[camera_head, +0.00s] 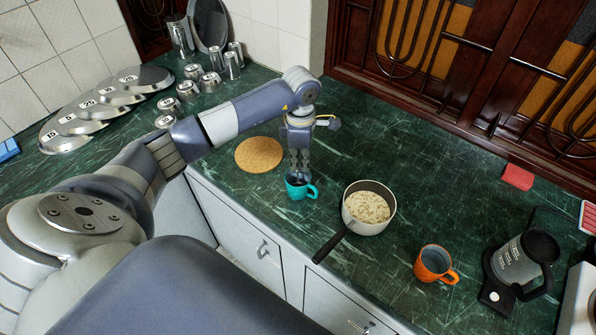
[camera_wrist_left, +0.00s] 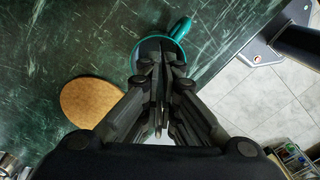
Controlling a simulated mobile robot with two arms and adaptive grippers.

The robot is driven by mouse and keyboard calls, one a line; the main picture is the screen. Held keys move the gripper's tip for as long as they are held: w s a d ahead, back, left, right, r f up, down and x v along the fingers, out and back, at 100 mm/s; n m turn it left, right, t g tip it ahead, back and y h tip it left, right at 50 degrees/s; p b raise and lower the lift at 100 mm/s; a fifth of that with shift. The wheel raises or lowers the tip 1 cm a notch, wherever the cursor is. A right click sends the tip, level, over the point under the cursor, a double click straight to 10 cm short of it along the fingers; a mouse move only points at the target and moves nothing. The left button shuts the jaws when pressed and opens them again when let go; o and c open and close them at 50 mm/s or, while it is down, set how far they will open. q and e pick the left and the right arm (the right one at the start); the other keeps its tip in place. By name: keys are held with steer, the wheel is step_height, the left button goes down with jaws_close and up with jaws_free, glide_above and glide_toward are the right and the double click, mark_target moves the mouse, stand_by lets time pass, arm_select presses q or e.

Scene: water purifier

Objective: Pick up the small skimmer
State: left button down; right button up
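I cannot make out a clear skimmer in either view. My left gripper (camera_head: 298,172) points down at the teal mug (camera_head: 308,191), with its fingertips at or just inside the rim. In the left wrist view the fingers (camera_wrist_left: 160,62) are close together over the teal mug (camera_wrist_left: 183,30) and hide most of its inside. A thin pale metallic strip (camera_wrist_left: 158,132) shows between the fingers; I cannot tell whether it is held or part of the gripper. My right gripper is out of view.
A round cork mat (camera_head: 259,154) lies left of the mug. A pot (camera_head: 384,190) of pale food stands to its right, handle toward the counter edge. An orange mug (camera_head: 434,263) and an electric kettle (camera_head: 522,260) stand further right. The back middle of the counter is clear.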

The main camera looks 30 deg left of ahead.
arm_select(q)
steer(key=shift+w+r, duration=0.1)
steer(key=shift+r, duration=0.15)
step_height(320, 180, up, 8)
steer(key=b, duration=0.3)
steer(key=shift+r, duration=0.75)
